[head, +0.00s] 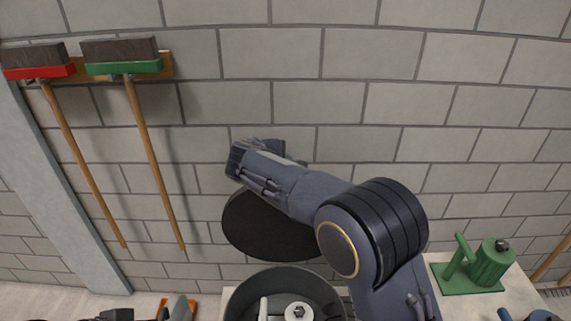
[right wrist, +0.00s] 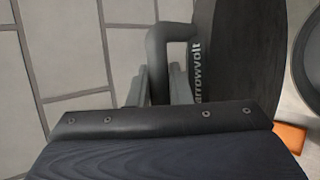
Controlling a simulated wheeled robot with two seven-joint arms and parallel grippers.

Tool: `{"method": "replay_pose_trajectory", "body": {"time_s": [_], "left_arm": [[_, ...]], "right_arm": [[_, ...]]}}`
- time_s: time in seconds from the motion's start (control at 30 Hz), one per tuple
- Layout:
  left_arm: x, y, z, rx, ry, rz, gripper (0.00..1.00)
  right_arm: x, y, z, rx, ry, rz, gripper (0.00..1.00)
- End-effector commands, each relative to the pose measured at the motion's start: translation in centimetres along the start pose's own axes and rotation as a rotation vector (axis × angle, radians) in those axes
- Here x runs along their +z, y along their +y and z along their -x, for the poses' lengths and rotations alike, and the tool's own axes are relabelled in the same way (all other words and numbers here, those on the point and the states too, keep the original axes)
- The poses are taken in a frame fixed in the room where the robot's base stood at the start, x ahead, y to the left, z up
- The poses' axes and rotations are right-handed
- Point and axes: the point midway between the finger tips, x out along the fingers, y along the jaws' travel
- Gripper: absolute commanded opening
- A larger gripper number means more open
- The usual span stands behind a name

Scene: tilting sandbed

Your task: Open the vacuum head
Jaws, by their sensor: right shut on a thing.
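The vacuum head is a dark round lid (head: 265,228), tilted up above its drum near the wall. In the right wrist view the lid (right wrist: 238,60) shows white lettering and a dark bent handle (right wrist: 157,50). My right gripper (right wrist: 158,88) is shut on this handle, its fingers on either side of the bar. In the head view my right arm and wrist hide the fingertips and part of the lid. The open drum (head: 240,296) shows below the lid, with a pale round part (head: 299,311) inside. My left gripper is not recognizable in either view.
A block wall (head: 370,100) stands close behind the lid. Two brooms with a red (head: 40,72) and a green head (head: 124,67) hang at left. A green device (head: 490,265) stands on the table at right. An orange item (head: 180,306) is left of the drum.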

Motion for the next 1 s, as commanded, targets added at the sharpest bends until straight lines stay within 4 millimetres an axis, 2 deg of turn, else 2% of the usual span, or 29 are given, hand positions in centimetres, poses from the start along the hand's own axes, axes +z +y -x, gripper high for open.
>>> {"method": "replay_pose_trajectory", "body": {"time_s": [0.03,0.07,0.2,0.47,0.57,0.83,1.0], "left_arm": [[0.0,0.0,0.0,0.0,0.0,0.0,0.0],[0.0,0.0,0.0,0.0,0.0,0.0,0.0],[0.0,0.0,0.0,0.0,0.0,0.0,0.0],[0.0,0.0,0.0,0.0,0.0,0.0,0.0],[0.1,-0.1,-0.3,0.0,0.0,0.0,0.0],[0.6,-0.6,-1.2,0.0,0.0,0.0,0.0],[0.7,-0.7,-1.4,0.0,0.0,0.0,0.0]], "right_arm": [[0.0,-0.1,0.0,-0.001,0.0,0.003,0.0],[0.0,-0.1,0.0,-0.001,0.0,0.003,0.22],[0.0,-0.1,0.0,-0.001,0.0,0.002,0.4],[-0.1,-0.1,0.1,-0.002,0.0,0.002,0.4],[-0.1,-0.1,0.8,0.0,0.003,0.0,0.4],[-0.1,-0.1,5.3,0.002,0.004,0.0,0.4],[-0.1,0.0,7.3,0.002,0.003,0.0,0.4]]}}
